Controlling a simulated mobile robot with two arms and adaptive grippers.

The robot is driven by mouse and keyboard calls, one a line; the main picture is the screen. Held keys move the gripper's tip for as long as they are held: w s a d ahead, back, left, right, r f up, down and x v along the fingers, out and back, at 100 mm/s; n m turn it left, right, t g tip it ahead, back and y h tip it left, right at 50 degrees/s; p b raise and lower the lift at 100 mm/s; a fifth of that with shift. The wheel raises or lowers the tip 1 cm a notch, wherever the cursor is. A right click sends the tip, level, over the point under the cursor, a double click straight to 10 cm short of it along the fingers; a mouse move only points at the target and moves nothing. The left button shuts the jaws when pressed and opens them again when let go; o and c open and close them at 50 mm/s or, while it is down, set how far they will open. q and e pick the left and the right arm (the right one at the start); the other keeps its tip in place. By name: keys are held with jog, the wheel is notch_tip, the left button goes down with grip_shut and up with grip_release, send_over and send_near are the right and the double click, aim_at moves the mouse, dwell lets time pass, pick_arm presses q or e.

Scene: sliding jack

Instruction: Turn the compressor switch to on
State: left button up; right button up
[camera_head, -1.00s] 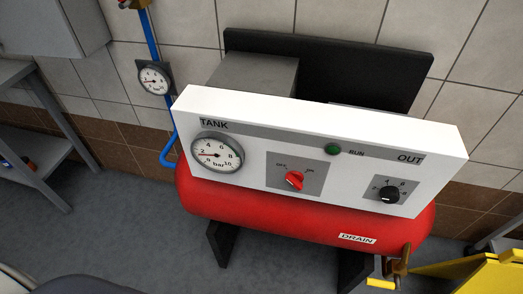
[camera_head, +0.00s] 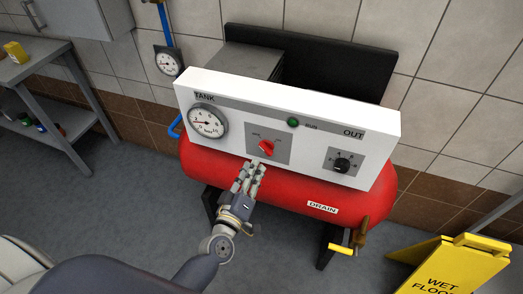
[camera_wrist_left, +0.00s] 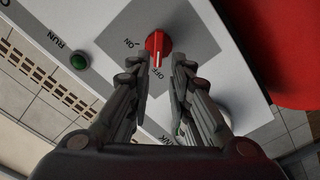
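The compressor switch is a red rotary knob (camera_head: 266,147) on a grey plate on the white front panel (camera_head: 375,122). In the left wrist view the knob (camera_wrist_left: 158,45) shows a white mark that points toward the OFF label. My left gripper (camera_head: 254,166) is just below and in front of the knob in the head view. In the left wrist view its two fingers (camera_wrist_left: 162,85) are parted, with a gap between them and the knob just beyond the tips. Nothing is between the fingers. My right gripper is not in view.
The panel also carries a tank gauge (camera_head: 207,122), a green run lamp (camera_head: 293,122) and a black outlet knob (camera_head: 342,163). The red tank (camera_head: 290,192) lies below. A yellow wet floor sign (camera_head: 455,268) stands at the lower right, and a grey shelf (camera_head: 35,65) at the left.

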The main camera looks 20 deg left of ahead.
aim_at(263, 150)
pick_arm(q)
jog(key=w, duration=0.6)
jog(key=shift+w+d+p, duration=0.25)
jog(key=shift+w+p, duration=0.05)
jog(key=shift+w, duration=0.55)
grip_shut()
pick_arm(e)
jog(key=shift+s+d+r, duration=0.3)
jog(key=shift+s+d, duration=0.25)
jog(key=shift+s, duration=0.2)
